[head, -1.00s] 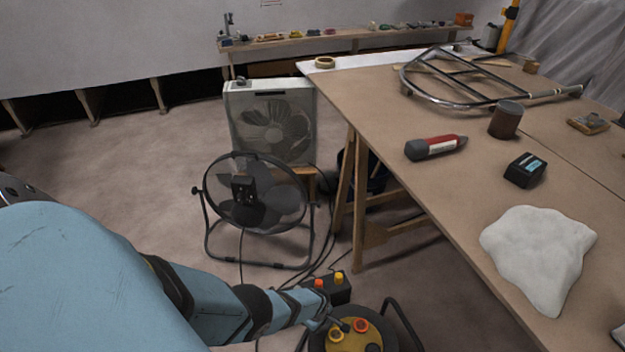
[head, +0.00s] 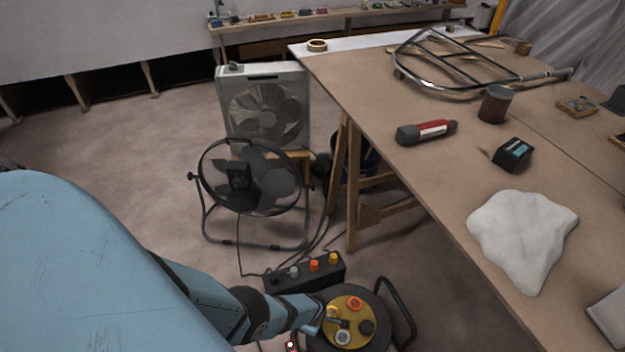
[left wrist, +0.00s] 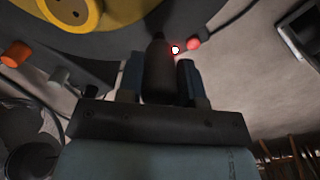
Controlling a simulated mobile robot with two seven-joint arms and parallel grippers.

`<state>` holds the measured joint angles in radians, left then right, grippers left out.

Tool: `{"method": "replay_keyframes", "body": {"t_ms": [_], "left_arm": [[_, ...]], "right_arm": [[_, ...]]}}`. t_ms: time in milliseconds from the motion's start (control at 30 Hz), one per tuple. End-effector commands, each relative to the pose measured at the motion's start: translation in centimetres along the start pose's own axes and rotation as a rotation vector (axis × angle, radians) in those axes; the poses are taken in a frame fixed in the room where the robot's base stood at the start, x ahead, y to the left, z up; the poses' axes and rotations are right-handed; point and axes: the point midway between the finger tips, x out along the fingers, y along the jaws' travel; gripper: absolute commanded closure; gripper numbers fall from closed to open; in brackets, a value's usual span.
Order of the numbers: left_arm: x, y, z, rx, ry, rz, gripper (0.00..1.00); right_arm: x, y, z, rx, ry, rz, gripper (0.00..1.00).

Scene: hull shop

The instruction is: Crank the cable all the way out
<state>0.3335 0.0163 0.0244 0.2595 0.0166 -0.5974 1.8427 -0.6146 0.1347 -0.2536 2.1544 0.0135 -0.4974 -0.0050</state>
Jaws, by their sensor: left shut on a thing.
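The cable reel is a dark round drum with a yellow centre (head: 359,309) and several sockets, low in the head view beside the table. A black tubular frame (head: 404,310) stands at its right. My left gripper (head: 319,315) reaches the left side of the reel. In the left wrist view my left gripper (left wrist: 158,82) is shut on a dark upright crank handle (left wrist: 158,60), with a finger on each side. The yellow reel centre (left wrist: 75,12) shows at upper left there. The handle's joint to the reel is hidden. My right gripper is in no view.
A black box with coloured knobs (head: 305,272) lies on the floor behind the reel, with cables around it. A round floor fan (head: 250,178) and a box fan (head: 265,105) stand beyond. The workbench (head: 400,170) is close on the right. Open floor (head: 110,150) lies left.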

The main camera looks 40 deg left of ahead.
Motion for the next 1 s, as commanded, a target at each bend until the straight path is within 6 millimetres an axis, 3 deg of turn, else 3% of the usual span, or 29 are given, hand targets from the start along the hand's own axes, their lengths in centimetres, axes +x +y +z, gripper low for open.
{"method": "replay_keyframes", "body": {"t_ms": [433, 467, 567, 867, 1000], "left_arm": [[0.1, -0.2, 0.1, 0.002, 0.000, -0.003, 1.00], [0.1, -0.2, 0.1, 0.002, 0.001, -0.003, 0.62], [0.0, -0.2, 0.1, 0.001, 0.001, -0.003, 0.41], [-0.2, -0.1, 0.0, 0.001, 0.001, -0.001, 0.41], [-1.6, -0.1, 0.1, 0.001, 0.000, 0.001, 0.41]], "right_arm": [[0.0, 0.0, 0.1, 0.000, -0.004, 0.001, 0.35], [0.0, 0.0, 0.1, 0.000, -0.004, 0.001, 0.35], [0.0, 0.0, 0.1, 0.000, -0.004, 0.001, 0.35], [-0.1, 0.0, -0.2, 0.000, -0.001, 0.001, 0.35], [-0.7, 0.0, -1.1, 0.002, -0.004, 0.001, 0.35]]}}
